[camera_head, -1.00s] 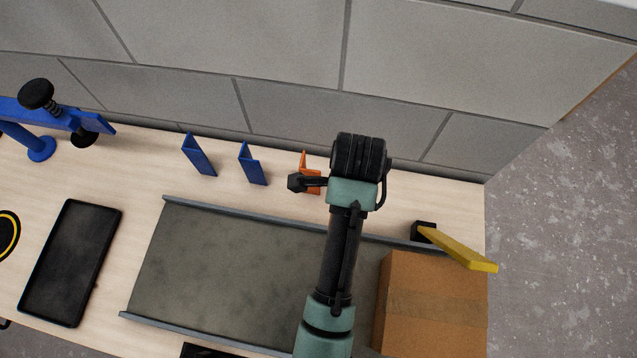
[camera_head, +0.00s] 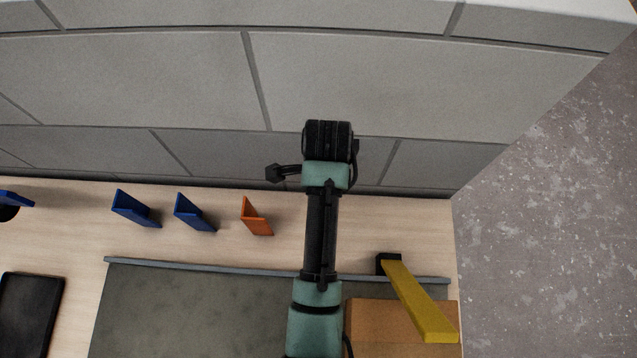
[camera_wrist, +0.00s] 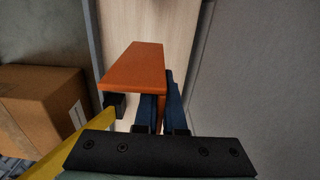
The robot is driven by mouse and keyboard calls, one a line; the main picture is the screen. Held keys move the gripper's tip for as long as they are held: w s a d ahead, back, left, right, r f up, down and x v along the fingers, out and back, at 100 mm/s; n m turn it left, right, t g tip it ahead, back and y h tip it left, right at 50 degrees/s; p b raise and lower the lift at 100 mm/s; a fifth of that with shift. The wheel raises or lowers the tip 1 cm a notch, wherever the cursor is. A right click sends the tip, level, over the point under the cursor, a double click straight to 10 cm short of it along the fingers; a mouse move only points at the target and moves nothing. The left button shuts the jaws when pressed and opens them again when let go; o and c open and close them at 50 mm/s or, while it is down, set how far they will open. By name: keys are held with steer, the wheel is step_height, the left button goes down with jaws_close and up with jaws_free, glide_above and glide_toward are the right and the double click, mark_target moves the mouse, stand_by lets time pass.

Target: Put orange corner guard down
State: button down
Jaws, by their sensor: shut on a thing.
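In the wrist view, an orange corner guard (camera_wrist: 135,66) is close to the camera. My gripper (camera_wrist: 161,100) is shut on its narrow edge, with the dark blue fingers on either side. In the head view, my wrist is above the back of the table and hides the jaws and what they hold. An orange corner guard (camera_head: 254,218) stands upright on the table there, apart from the visible part of my arm. I cannot tell how high the held guard is above the table.
Two blue guards (camera_head: 193,214) stand in a row left of the standing orange one, near the wall (camera_head: 180,85). A grey mat (camera_head: 190,310) with a raised rail lies in front. A cardboard box (camera_head: 365,318) and a yellow batten (camera_head: 418,302) on a black block are at right.

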steer(key=shift+w+f, duration=0.1)
steer(key=shift+f, duration=2.95)
steer(key=shift+f, duration=0.1)
steer(key=c, duration=1)
jaws_free()
step_height(320, 180, up, 11)
steer(key=shift+r, duration=0.1)
steer(key=shift+r+p, duration=0.4)
steer(key=shift+r, duration=0.2)
steer(key=shift+f, duration=0.15)
